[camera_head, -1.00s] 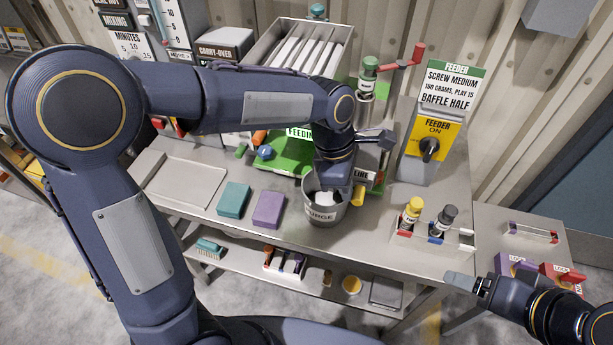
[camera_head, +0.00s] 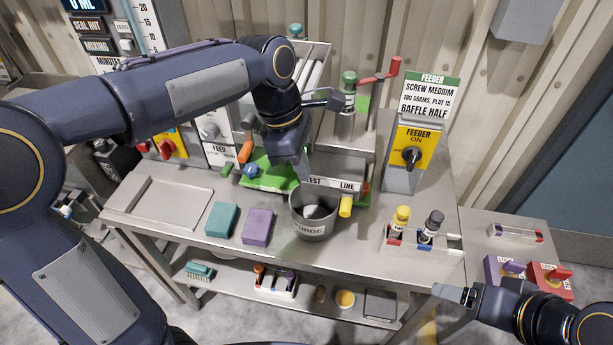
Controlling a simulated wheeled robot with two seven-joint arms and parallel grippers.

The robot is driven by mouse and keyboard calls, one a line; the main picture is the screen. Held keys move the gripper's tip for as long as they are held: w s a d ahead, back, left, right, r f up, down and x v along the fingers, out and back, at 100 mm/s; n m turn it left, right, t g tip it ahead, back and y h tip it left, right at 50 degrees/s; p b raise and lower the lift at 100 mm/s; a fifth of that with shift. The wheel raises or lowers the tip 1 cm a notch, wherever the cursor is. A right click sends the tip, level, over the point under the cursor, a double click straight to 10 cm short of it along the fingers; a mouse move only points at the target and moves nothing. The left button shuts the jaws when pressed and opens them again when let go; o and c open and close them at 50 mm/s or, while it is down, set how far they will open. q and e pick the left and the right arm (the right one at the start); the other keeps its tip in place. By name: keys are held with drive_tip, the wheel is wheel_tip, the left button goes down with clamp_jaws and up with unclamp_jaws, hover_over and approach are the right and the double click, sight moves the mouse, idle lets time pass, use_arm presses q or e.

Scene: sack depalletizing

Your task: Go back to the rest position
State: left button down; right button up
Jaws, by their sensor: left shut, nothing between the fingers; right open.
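My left arm reaches in from the left, and my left gripper (camera_head: 303,166) points down just above and behind the grey PURGE bucket (camera_head: 314,232). Its fingers are shut with nothing seen between them, and they are partly hidden by the wrist. The bucket stands upright on the metal table, with its inside in view. My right gripper (camera_head: 436,290) is at the lower right, in front of the table's front edge, apart from any object. Its fingers point left and their gap is hard to see from this angle.
A teal block (camera_head: 221,219) and a purple block (camera_head: 257,226) lie left of the bucket. A bottle caddy (camera_head: 452,243) and the feeder switch box (camera_head: 410,160) stand to the right. The metal tray (camera_head: 150,205) at left is empty. A lower shelf holds a brush (camera_head: 199,270) and small items.

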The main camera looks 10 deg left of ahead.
idle(0.5)
use_arm(q)
drive_tip(key=s+a+m+t+h, duration=0.1)
drive_tip(key=s+a+m+t, duration=0.1)
drive_tip(key=s+a+m, duration=0.6)
drive_tip(key=s+a+f+m+t, duration=0.1)
drive_tip(key=s+a+f+m, duration=0.1)
drive_tip(key=s+m, duration=0.2)
drive_tip(key=s+a+f+m+t, duration=0.1)
drive_tip(key=s+f+m+t, duration=0.1)
drive_tip(key=s, duration=0.4)
drive_tip(key=shift+a+f+m+t, duration=0.3)
drive_tip(key=shift+a+f+m, duration=0.1)
drive_tip(key=shift+f+m, duration=0.4)
drive_tip(key=shift+s+r, duration=0.1)
